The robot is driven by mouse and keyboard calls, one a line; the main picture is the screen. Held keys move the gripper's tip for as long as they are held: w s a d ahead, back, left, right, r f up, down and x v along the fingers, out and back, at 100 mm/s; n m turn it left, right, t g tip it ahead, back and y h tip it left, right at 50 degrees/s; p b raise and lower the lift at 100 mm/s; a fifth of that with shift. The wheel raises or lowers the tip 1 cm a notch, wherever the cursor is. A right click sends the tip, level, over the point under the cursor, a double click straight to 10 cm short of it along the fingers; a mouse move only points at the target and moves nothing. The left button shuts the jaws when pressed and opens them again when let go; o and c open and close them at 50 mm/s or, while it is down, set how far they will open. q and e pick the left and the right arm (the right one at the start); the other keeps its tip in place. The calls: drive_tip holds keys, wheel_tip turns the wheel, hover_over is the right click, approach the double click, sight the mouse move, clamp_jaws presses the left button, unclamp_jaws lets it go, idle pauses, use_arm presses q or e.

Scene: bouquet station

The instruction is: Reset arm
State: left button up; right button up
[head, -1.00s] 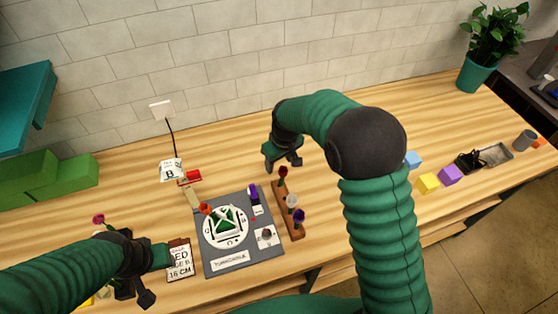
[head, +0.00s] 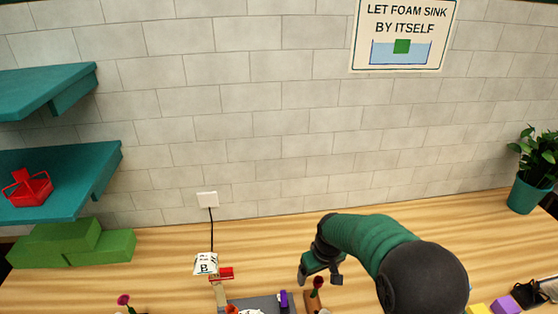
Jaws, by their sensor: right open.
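My right arm comes in from the lower right, and its dark, open gripper (head: 320,276) hangs above the back of the wooden counter (head: 420,233). No object shows between its fingers. A dark red flower (head: 318,284) stands just below and beside it; I cannot tell whether they touch. My left arm and gripper are out of view.
A grey board (head: 262,303) is cut off at the bottom. A white packet marked B (head: 205,264) and a red item (head: 227,273) lie behind it. Green blocks (head: 75,243), teal shelves (head: 60,180), and a potted plant (head: 530,175) flank the wall. A foam sign (head: 402,35) hangs above.

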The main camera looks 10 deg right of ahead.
drive_tip(key=s+d+r+m, duration=0.1)
drive_tip(key=s+m, duration=0.1)
drive_tip(key=s, duration=0.8)
drive_tip(key=s+d+r+m, duration=0.1)
drive_tip(key=s+d+r, duration=0.1)
drive_tip(key=s, duration=0.8)
wheel_tip(320, 180, down, 7)
drive_tip(key=s+b, duration=0.1)
drive_tip(key=b, duration=0.5)
drive_tip(key=shift+s, duration=0.2)
drive_tip(key=shift+w, duration=0.15)
